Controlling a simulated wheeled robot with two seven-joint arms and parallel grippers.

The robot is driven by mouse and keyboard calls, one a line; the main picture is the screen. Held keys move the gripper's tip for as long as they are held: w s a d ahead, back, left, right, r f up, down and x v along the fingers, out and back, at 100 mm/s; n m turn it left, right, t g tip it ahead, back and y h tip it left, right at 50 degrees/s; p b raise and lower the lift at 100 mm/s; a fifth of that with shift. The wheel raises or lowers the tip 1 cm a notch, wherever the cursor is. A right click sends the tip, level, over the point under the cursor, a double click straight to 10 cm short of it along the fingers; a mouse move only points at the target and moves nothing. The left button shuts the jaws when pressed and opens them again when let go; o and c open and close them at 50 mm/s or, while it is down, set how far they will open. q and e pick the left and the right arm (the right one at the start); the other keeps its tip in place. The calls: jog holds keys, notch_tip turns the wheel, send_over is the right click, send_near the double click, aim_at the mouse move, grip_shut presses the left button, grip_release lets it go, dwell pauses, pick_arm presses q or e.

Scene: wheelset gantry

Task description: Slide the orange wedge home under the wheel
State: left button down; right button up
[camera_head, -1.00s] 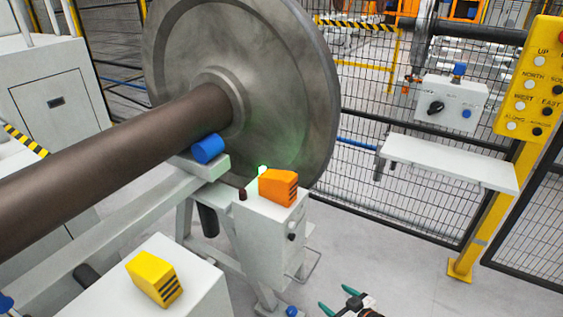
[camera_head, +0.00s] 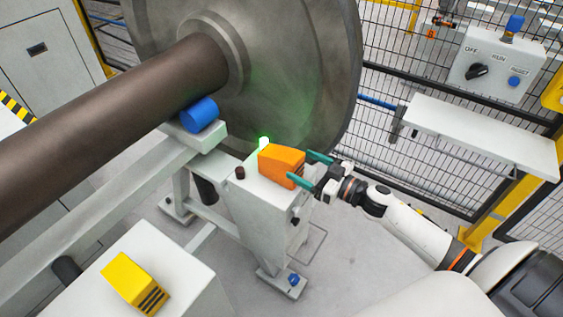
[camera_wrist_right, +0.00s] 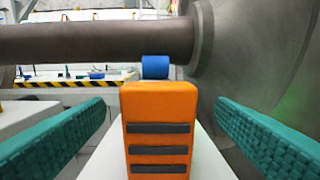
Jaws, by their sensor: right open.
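The orange wedge (camera_head: 281,163) sits on top of a white stand beside the large grey wheel (camera_head: 290,80). A green light (camera_head: 264,141) glows at its far side. My right gripper (camera_head: 312,169) is open at the wedge's right end, its teal fingers apart. In the right wrist view the orange wedge (camera_wrist_right: 158,128), with dark ribs on its near face, stands between the two open fingers, with a gap on each side. Whether the wedge touches the wheel is hard to tell. My left gripper is not in view.
A brown axle (camera_head: 120,115) runs from the wheel to the left, above a blue roller (camera_head: 199,114). A yellow wedge (camera_head: 134,283) rests on a white block at lower left. A white shelf (camera_head: 480,135) and mesh fence stand at right.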

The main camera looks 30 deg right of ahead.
aim_at(282, 152)
jog(key=shift+x, duration=0.95)
jog(key=x, duration=0.2)
jog(key=r+p+x, duration=0.1)
jog(key=x, duration=0.1)
jog(key=shift+w+a, duration=0.2)
jog(key=shift+w, duration=0.1)
jog(key=shift+w+a, duration=0.15)
jog(key=shift+w, duration=0.15)
jog(key=c, duration=1.4)
